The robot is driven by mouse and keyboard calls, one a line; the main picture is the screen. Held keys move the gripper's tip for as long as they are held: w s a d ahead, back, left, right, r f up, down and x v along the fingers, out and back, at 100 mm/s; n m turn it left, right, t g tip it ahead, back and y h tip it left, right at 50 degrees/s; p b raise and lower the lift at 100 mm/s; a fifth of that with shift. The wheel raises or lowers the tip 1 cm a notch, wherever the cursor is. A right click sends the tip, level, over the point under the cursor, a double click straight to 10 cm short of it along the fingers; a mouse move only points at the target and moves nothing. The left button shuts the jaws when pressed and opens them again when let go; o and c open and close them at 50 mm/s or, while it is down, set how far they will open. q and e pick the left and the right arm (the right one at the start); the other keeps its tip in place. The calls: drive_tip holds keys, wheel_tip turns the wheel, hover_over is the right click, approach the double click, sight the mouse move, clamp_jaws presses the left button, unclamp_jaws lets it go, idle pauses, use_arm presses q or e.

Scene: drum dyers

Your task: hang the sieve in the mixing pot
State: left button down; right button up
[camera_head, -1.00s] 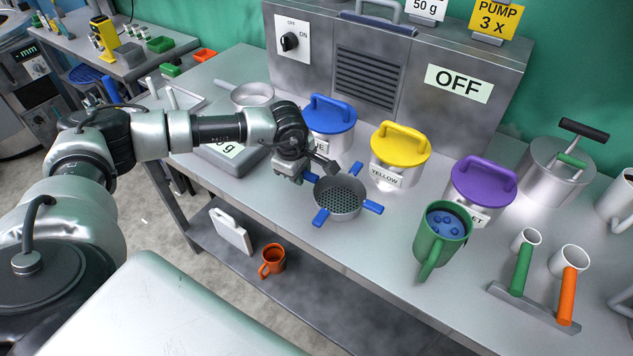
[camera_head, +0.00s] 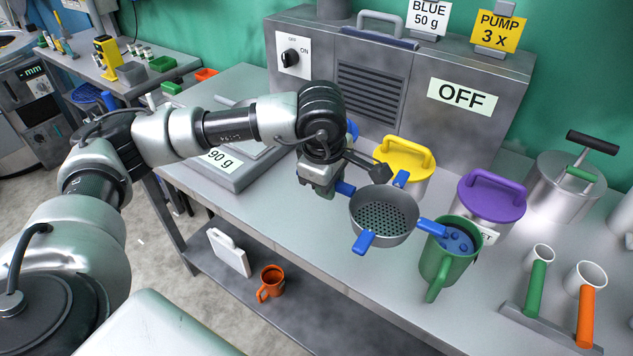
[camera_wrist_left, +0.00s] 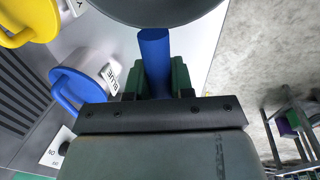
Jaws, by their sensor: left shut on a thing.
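The sieve (camera_head: 384,222) is a round grey bowl with a perforated bottom and blue tabs around its rim. My left gripper (camera_head: 335,188) is shut on one blue tab and holds the sieve above the table, near and left of a green jug (camera_head: 437,268) with blue contents. In the left wrist view the blue tab (camera_wrist_left: 155,55) sits between the fingers (camera_wrist_left: 155,80), and the sieve's underside (camera_wrist_left: 155,8) shows at the top edge. I cannot tell for sure which vessel is the mixing pot; a steel pot (camera_head: 545,195) stands at the back right. My right gripper is not in view.
Yellow-lidded (camera_head: 404,160) and purple-lidded (camera_head: 490,197) cans stand behind the sieve and jug; a blue-lidded can (camera_wrist_left: 85,85) is mostly hidden by my arm. A green-and-orange-handled cup rack (camera_head: 548,325) is at the right. The scale (camera_head: 195,155) reads 90 g.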

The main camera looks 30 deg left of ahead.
use_arm(q)
drive_tip(key=shift+s+d+r, duration=0.1)
drive_tip(key=shift+d+r, duration=0.2)
drive_tip(key=shift+r, duration=0.4)
drive_tip(key=shift+r+p, duration=1.2)
drive_tip(key=shift+r, duration=0.9)
drive_tip(key=shift+f, duration=0.15)
